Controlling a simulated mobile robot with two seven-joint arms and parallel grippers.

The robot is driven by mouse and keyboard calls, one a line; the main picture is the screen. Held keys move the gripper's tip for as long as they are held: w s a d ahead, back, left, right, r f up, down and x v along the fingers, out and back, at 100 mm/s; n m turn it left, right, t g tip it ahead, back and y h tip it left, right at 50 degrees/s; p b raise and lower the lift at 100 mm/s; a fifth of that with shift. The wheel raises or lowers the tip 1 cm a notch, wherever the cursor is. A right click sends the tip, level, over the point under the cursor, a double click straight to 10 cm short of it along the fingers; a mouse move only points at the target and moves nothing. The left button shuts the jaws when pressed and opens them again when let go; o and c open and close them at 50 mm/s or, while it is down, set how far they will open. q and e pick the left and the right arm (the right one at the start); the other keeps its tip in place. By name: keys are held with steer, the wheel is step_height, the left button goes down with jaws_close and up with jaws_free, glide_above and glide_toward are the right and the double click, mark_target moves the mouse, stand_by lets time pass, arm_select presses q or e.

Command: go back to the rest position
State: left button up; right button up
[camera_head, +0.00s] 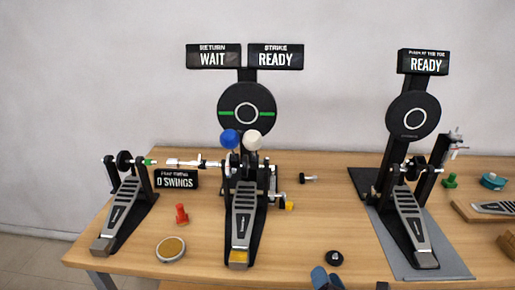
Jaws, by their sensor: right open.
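Of my right gripper (382,286) only a small dark tip shows, at the bottom edge of the head view, right of the middle. It is open, and the rest of it is cut off by the frame. No held thing shows there. It is in front of the table and apart from the pedals. My left gripper is not in view. A double bass drum pedal's main unit (243,215) stands at the middle of the table, with a blue and a white beater before a round black pad (246,109). Its second pedal (125,208) is at the left.
Another pedal (409,220) stands on a grey plate at the right, before a second round pad (413,115). A red peg (181,214), a tan disc (170,248), a black knob (334,258) and a blue two-lobed item (321,276) lie on the wooden table (300,225).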

steer(key=s+d+f+m+g+h, duration=0.1)
steer(key=s+d+f+m, duration=0.4)
steer(key=m, duration=0.9)
steer(key=s+d+f+m+g+h, duration=0.2)
steer(key=s+d+f+m+g, duration=0.2)
steer(key=s+m, duration=0.6)
step_height(320, 180, down, 2)
steer(key=d+m, duration=0.2)
steer(key=m, duration=0.2)
steer(key=shift+s+d+f+h, duration=0.15)
steer(key=shift+d+f+h, duration=0.1)
steer(key=shift+d+h, duration=0.05)
